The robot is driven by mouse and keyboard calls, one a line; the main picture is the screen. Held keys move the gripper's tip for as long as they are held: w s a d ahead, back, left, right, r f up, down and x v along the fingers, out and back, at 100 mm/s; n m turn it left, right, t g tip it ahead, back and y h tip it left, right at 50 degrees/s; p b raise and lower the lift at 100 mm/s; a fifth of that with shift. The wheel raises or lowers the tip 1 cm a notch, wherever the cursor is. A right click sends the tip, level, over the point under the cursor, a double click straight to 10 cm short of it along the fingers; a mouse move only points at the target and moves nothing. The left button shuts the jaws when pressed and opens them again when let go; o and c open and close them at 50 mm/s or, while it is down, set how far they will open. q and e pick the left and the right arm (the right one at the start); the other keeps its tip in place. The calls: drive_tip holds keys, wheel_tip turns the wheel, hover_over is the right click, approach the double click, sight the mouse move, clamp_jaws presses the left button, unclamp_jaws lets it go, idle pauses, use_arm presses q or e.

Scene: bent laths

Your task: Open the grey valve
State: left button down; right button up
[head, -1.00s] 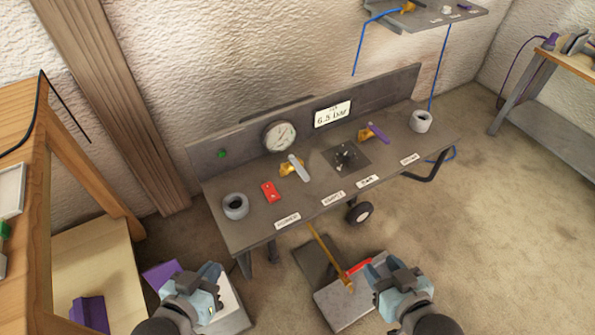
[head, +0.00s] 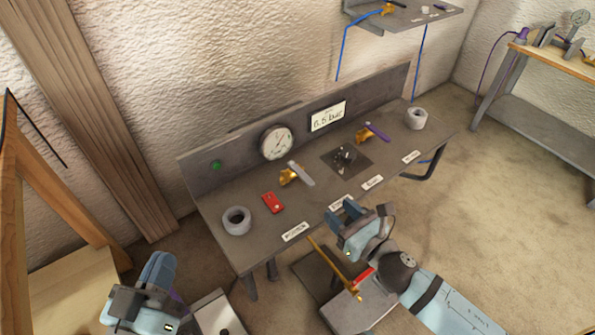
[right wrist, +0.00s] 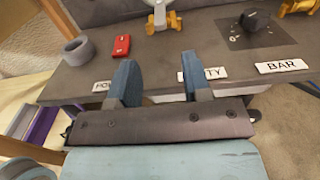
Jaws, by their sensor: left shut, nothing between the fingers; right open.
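The grey valve is a brass body with a flat grey lever (head: 302,174), standing on the dark bench (head: 225,255) left of its middle. The lever slants from upper left to lower right in the head view. The valve also shows at the top edge of the right wrist view (right wrist: 160,16), partly cut off. My right gripper (head: 352,214) is open and empty at the bench's front edge, apart from the valve. Its two blue fingers (right wrist: 162,80) point towards the bench, with the valve beyond them. My left gripper (head: 158,270) is shut and empty, low at the left, away from the bench.
A red block (head: 272,202) and a grey ring (head: 236,220) lie left of the valve. A black knob (head: 345,157) and a purple-levered valve (head: 372,132) are to its right. A gauge (head: 276,142) and a display (head: 327,116) stand behind. Labels line the front edge.

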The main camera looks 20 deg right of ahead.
sight(305, 176)
drive_tip(key=b+x, duration=0.1)
drive_tip(key=x, duration=1.1)
drive_tip(key=shift+w, duration=0.15)
drive_tip(key=shift+w+a, duration=0.15)
drive_tip(key=shift+w, duration=0.15)
use_arm(q)
drive_tip(key=shift+s+d+r+t+h, duration=0.15)
drive_tip(key=shift+d+r+h, duration=0.1)
drive_tip(key=shift+r, duration=0.15)
drive_tip(key=shift+s+d+r+t+h, duration=0.15)
drive_tip(key=shift+r+h, duration=0.1)
drive_tip(key=shift+r, duration=0.15)
use_arm(e)
drive_tip(key=shift+c, duration=0.3)
use_arm(q)
drive_tip(key=shift+a+f, duration=0.1)
use_arm(e)
clamp_jaws()
